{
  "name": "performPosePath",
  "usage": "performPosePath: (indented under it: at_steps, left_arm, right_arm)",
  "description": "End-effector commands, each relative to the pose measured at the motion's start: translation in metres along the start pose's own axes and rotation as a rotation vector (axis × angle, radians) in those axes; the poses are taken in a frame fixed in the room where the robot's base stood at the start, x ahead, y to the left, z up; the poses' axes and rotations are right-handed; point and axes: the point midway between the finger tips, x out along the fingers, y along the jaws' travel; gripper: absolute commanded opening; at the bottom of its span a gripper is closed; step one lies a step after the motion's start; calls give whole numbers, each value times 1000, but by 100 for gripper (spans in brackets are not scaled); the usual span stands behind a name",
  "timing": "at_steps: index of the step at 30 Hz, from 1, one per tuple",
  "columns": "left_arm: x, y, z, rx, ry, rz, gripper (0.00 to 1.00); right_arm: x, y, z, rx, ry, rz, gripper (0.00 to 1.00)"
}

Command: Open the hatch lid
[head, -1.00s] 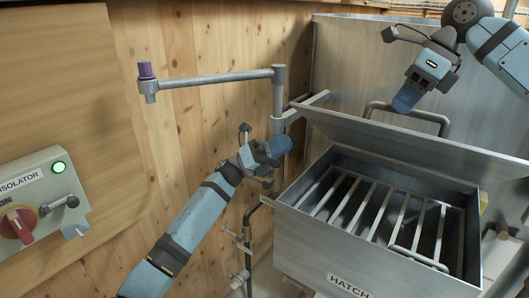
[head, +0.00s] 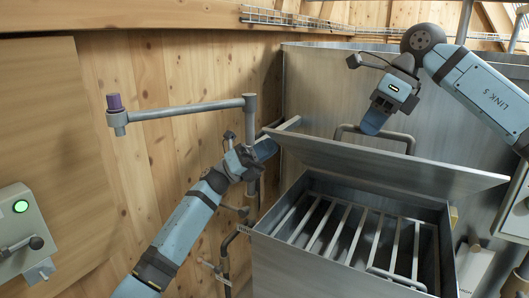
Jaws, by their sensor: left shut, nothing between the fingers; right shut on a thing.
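The hatch lid (head: 390,163) is a flat grey metal plate, raised and tilted back above the open hatch box (head: 330,272). Metal bars of a grate (head: 338,232) show inside the box. A dark bar handle (head: 408,138) stands up behind the lid's upper edge. My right gripper (head: 374,122) is shut on this handle, its blue fingers covering part of the bar. My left gripper (head: 265,149) is shut and empty, close to the lid's left end and in front of the upright post. Whether it touches the lid or post I cannot tell.
A grey swing arm (head: 185,110) with a purple cap (head: 114,102) reaches left from the upright post (head: 250,120). The isolator box (head: 22,235) with a green light is on the left. A large metal tank wall (head: 325,85) stands behind the lid.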

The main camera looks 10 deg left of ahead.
Motion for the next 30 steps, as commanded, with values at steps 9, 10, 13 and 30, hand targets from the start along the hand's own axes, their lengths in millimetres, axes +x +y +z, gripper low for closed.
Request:
performPosePath:
  at_steps: [9,10,13,30]
  left_arm:
    - [6,-5,7,8,-10,-7,0]
    - [6,-4,6,8,-9,-7,0]
    - [5,-4,5,6,-8,-6,0]
    - [4,-3,4,4,-6,-5,0]
  right_arm:
    - [10,4,0,-4,16,16,37]
    - [10,4,0,-4,15,15,42]
    - [8,4,0,-4,13,13,42]
    - [-58,2,2,-4,8,9,42]
